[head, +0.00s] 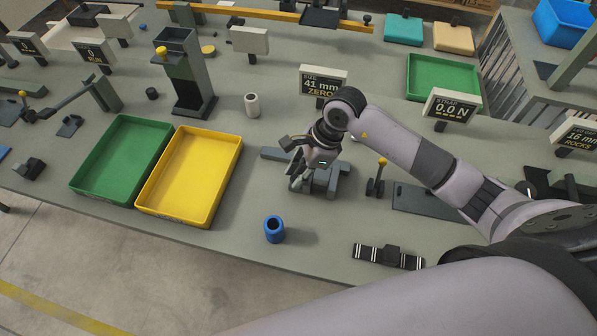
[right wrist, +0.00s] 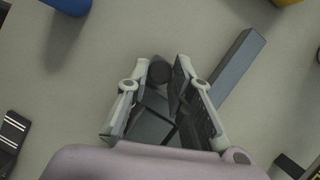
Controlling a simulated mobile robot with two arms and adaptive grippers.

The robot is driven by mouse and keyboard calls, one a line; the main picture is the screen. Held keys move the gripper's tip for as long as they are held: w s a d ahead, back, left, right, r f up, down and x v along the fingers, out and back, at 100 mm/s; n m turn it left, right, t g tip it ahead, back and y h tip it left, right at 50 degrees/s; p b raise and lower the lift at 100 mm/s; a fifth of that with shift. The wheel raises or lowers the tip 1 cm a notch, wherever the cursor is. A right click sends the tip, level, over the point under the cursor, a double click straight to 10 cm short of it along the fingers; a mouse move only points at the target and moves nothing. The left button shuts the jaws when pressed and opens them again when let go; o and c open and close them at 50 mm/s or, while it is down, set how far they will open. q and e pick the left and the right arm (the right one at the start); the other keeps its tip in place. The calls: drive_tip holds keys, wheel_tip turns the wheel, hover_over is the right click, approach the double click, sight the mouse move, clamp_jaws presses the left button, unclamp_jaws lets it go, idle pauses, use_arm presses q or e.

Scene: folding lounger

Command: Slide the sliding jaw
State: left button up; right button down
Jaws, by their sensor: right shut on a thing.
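A dark grey sliding gauge (head: 275,154) lies on the bench in front of the sign reading "SIZE 41 mm ZERO" (head: 323,82). My right gripper (head: 301,178) is down over the gauge, with its fingers pointing at the bench. In the right wrist view the gripper (right wrist: 162,76) has a finger on each side of a dark block, the sliding jaw (right wrist: 154,122), and is shut on it. The gauge's bar (right wrist: 238,68) runs to the upper right. The gripper hides part of the gauge in the head view. My left gripper is out of view.
A blue hollow cylinder (head: 274,230) and a striped black strap (head: 388,256) lie near the front edge. A yellow-knobbed lever (head: 377,176) stands right of the gauge. A white cylinder (head: 252,105) stands behind. Yellow (head: 207,216) and green (head: 83,178) trays are left.

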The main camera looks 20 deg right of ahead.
drive_tip(key=w+a+b, duration=0.2)
drive_tip(key=a, duration=0.1)
drive_tip(key=shift+w+a, duration=0.35)
drive_tip(key=shift+a, duration=0.1)
drive_tip(key=shift+d, duration=0.1)
drive_tip(key=c, duration=1.4)
unclamp_jaws()
drive_tip(key=shift+s, duration=0.1)
